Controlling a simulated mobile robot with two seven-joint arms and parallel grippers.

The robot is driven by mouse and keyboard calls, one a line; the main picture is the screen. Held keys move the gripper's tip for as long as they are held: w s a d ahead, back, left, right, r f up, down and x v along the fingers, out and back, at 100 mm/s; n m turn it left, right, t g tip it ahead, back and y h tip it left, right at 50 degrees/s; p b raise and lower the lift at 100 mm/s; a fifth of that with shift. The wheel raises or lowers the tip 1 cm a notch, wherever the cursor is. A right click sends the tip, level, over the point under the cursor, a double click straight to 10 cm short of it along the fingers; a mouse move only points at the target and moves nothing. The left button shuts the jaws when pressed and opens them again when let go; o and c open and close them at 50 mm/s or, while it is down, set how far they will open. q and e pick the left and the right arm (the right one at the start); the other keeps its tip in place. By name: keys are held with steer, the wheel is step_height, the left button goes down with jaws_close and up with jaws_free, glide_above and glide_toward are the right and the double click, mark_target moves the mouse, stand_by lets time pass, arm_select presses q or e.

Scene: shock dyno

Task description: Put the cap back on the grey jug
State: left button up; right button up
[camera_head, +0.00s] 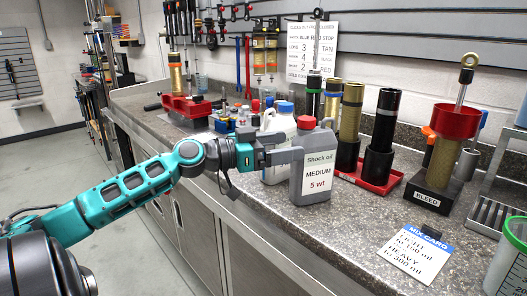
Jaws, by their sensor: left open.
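The grey jug (314,172) stands upright on the counter, with a white label reading "Shock oil MEDIUM 5 wt". A red cap (306,122) shows at its top and appears to sit on the neck; I cannot tell how firmly it is seated. My left gripper (286,147) is open at the left side of the grey jug, below cap height. Its fingers point right, in front of a white jug (272,175) with a blue cap (285,107). I cannot tell whether a fingertip touches the grey jug. My right gripper is not in view.
Black and gold shock bodies (383,135) stand behind on a red tray (372,180). A "BLEED" stand (427,196) with a red cup is at the right. A mix card (415,252) and a green-rimmed beaker (510,262) are nearer. The counter before the jug is clear.

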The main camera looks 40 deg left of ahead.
arm_select(q)
steer(key=shift+v, duration=2.05)
